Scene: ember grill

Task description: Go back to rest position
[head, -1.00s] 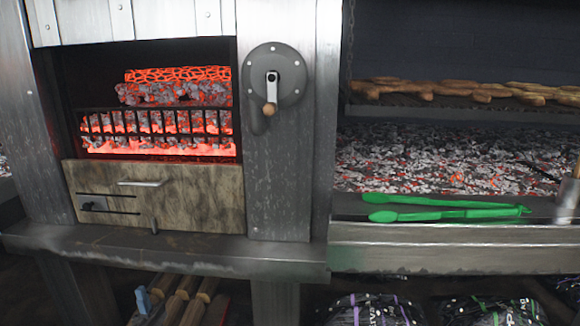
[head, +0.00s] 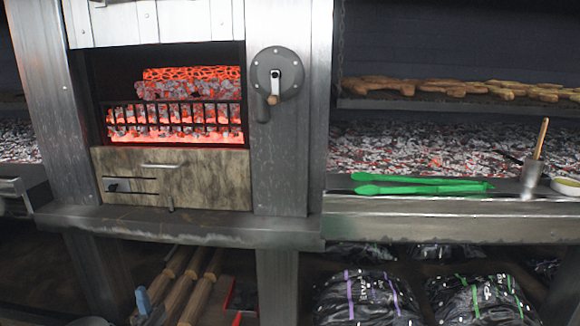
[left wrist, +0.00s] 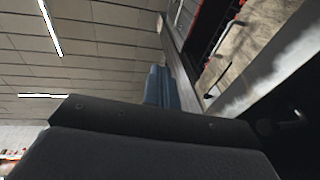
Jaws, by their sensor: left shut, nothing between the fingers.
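My left gripper (head: 142,301) shows low at the left of the head view, as small blue fingers in front of the space under the grill ledge. Its fingers are together with nothing between them. In the left wrist view the blue-grey fingers (left wrist: 158,86) point up and away, side by side, with the ceiling behind them and the grill's front to their right. The grill's firebox (head: 172,105) with glowing coals stands beyond the gripper, and the gripper appears apart from it. My right gripper is in neither view.
Green tongs (head: 420,187) lie on the right-hand ledge, beside a metal pot (head: 531,180) with a wooden handle and a bowl (head: 566,187). Sausages (head: 450,90) lie on the upper grate. Wooden logs (head: 190,290) and charcoal bags (head: 365,298) are below.

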